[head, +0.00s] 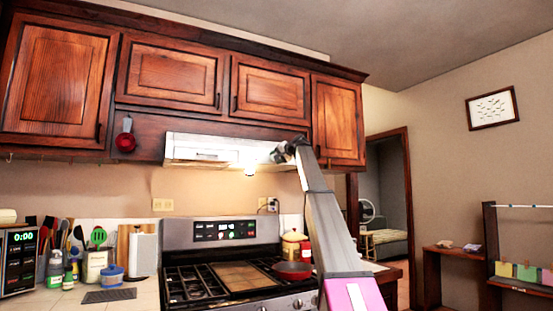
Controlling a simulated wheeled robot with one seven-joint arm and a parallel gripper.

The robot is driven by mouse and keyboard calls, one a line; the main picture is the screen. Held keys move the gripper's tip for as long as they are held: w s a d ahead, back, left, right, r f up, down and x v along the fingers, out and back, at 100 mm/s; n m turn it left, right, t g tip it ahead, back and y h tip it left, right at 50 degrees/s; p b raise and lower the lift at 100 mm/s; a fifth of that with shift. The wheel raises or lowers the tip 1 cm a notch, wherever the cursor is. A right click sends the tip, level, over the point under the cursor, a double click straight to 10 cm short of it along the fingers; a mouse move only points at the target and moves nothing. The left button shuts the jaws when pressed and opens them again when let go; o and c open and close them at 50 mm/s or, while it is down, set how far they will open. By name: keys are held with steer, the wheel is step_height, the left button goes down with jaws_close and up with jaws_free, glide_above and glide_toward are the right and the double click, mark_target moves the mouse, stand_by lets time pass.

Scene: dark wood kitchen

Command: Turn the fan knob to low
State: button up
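The white range hood (225,150) is mounted under the dark wood upper cabinets, above the stove. Its front face is bright, and a small lit bulb (250,172) shows at its lower edge. I cannot make out a fan knob; the right end of the hood's front is partly behind my gripper. My arm rises from the lower right, and my gripper (278,154) is at the right part of the hood front. It is small and dark here, so I cannot tell whether it touches the hood or whether its fingers are open or shut.
Upper cabinets (270,90) hang close above my gripper. A doorway opens at right.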

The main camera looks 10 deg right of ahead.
steer(key=v, duration=1)
steer(key=shift+s, duration=0.3)
steer(key=shift+d, duration=0.1)
step_height(320, 180, down, 32)
steer(key=a+g+h, duration=0.2)
steer(key=s+a+f+g+h, duration=0.1)
steer(key=s+f, duration=0.2)
steer(key=f, duration=0.7)
steer(key=s+a+f+g+h, duration=0.1)
steer(key=s+f, duration=0.2)
steer(key=f, duration=0.7)
steer(key=s+a+f+g+h, duration=0.15)
steer(key=s+f, duration=0.25)
steer(key=f, duration=0.5)
steer(key=s+a+f+n+g+h, duration=0.1)
steer(key=s+f+g, duration=0.1)
steer(key=s+f, duration=0.75)
steer(key=s+f+n+g, duration=0.1)
steer(key=s+f, duration=0.6)
steer(key=f, duration=0.6)
steer(key=s+f+g+h, duration=0.1)
steer(key=s+f+g, duration=0.1)
steer(key=s+f, duration=0.5)
steer(key=s+f+n+g+h, duration=0.1)
steer(key=s+f, duration=0.6)
steer(key=s, duration=0.7)
steer(key=shift+s+f+g, duration=0.35)
steer(key=shift+s+f, duration=0.05)
steer(key=shift+h, duration=0.25)
